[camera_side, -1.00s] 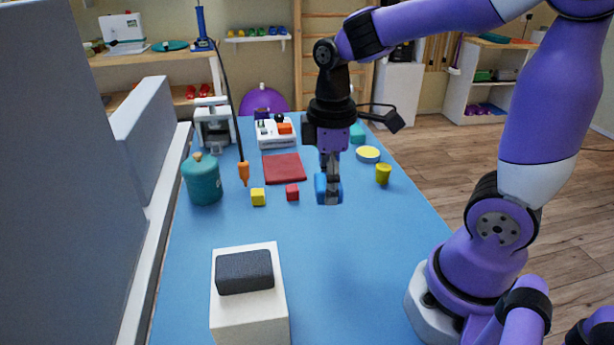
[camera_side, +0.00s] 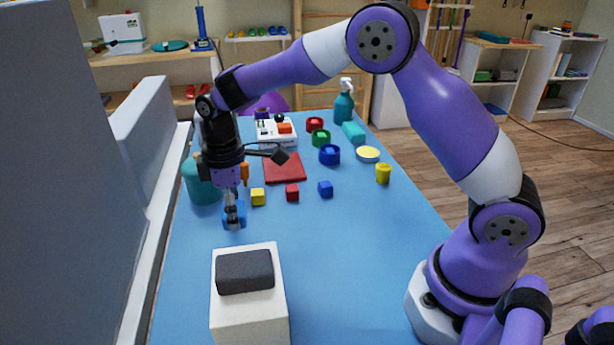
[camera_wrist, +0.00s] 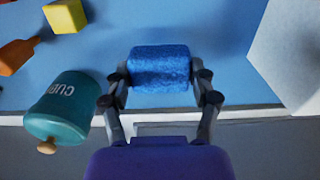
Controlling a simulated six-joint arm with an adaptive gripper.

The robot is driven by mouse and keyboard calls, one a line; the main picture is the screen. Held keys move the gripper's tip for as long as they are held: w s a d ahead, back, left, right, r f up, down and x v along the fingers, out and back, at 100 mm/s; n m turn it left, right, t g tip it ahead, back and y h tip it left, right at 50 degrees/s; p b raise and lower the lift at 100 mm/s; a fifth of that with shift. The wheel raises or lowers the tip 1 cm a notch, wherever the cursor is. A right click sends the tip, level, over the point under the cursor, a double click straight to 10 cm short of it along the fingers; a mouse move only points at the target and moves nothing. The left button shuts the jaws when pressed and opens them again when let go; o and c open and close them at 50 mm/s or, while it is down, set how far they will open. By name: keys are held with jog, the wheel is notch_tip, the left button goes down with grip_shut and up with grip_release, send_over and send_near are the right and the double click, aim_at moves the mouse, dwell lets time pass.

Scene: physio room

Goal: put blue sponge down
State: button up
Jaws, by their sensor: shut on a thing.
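The blue sponge (camera_side: 235,215) is between the fingers of my gripper (camera_side: 234,212) in the side view, at the left part of the blue table. In the wrist view the sponge (camera_wrist: 160,69) fills the space between the two fingertips (camera_wrist: 160,80), which are shut on its sides. The fingers hide part of the sponge in the side view. Whether its underside touches the table or hangs just above it, I cannot tell.
A teal jar (camera_side: 199,183) stands close behind and left of my gripper. A white block (camera_side: 248,315) with a dark grey sponge (camera_side: 245,272) on top stands in front. Yellow (camera_side: 258,197), red (camera_side: 292,192) and blue (camera_side: 325,188) cubes lie to the right. The table's front right is clear.

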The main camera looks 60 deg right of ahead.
jog(key=shift+f, duration=1.9)
jog(key=o, duration=0.7)
jog(key=shift+f, duration=0.1)
jog(key=shift+o, duration=0.2)
notch_tip(320, 180, up, 12)
jog(key=shift+f, duration=0.1)
jog(key=s+d+r+m+t, duration=0.2)
jog(key=s+r+m, duration=0.15)
jog(key=s, duration=0.25)
jog(key=s+d+r+m+t, duration=0.2)
jog(key=s+d+r, duration=0.15)
jog(key=s, duration=0.25)
jog(key=s+f+m+t, duration=0.1)
jog(key=s+f+m, duration=0.1)
jog(key=s, duration=0.4)
jog(key=shift+d+m+t, duration=0.25)
jog(key=shift+m+t, duration=0.05)
jog(key=shift+m, duration=0.45)
